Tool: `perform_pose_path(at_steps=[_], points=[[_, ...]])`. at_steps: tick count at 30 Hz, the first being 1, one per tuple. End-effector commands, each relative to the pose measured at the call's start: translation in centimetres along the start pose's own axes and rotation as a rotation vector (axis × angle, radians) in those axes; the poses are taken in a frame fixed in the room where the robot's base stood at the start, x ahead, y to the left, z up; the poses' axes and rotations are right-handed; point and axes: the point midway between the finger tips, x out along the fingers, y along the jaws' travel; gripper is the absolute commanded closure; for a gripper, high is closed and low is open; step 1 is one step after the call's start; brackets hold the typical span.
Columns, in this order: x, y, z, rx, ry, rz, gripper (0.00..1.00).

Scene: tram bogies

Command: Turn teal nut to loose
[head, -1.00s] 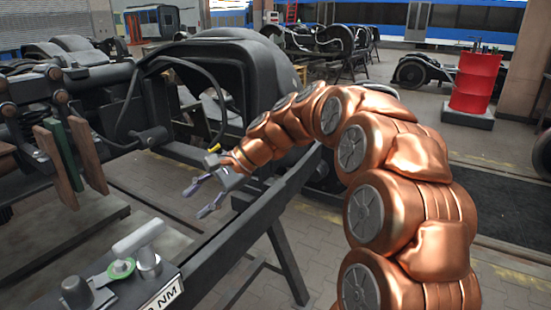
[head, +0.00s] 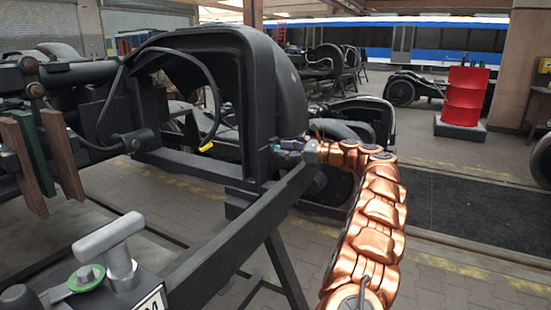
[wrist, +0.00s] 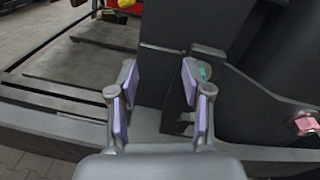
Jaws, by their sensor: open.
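A teal nut (wrist: 204,70) shows in the wrist view on the dark frame, just right of my right finger's tip and partly hidden by it. I cannot tell whether the finger touches it. My gripper (wrist: 159,76) is open, with its purple-padded fingers apart and nothing between them. In the head view my gripper (head: 288,151) is small, at the bogie frame's beam beside the big black wheel cover. The nut is not clear in that view.
A pink nut (wrist: 306,124) sits on the frame at the right of the wrist view. The black bogie frame (head: 225,245) is close to my arm. A green ring (head: 86,279) and grey T-handle (head: 110,240) are at the lower left. A red drum (head: 465,97) stands far back right.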

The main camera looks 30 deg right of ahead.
Motion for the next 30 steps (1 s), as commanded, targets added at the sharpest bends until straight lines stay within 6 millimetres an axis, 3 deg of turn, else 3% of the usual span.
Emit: perform_pose_path(at_steps=[1,5,10,14,23,30], points=[[-1.0,-1.0,-1.9,0.019,-0.005,-0.027,0.51],[-2.8,-2.7,-3.1,0.047,-0.025,-0.07,0.51],[-3.4,-3.4,-3.8,0.066,-0.035,-0.089,0.51],[-2.4,-3.5,-3.8,0.066,-0.036,-0.089,0.51],[1.8,-3.9,-3.7,0.064,-0.035,-0.089,0.51],[3.4,-4.2,-3.5,0.065,-0.034,-0.092,0.51]])
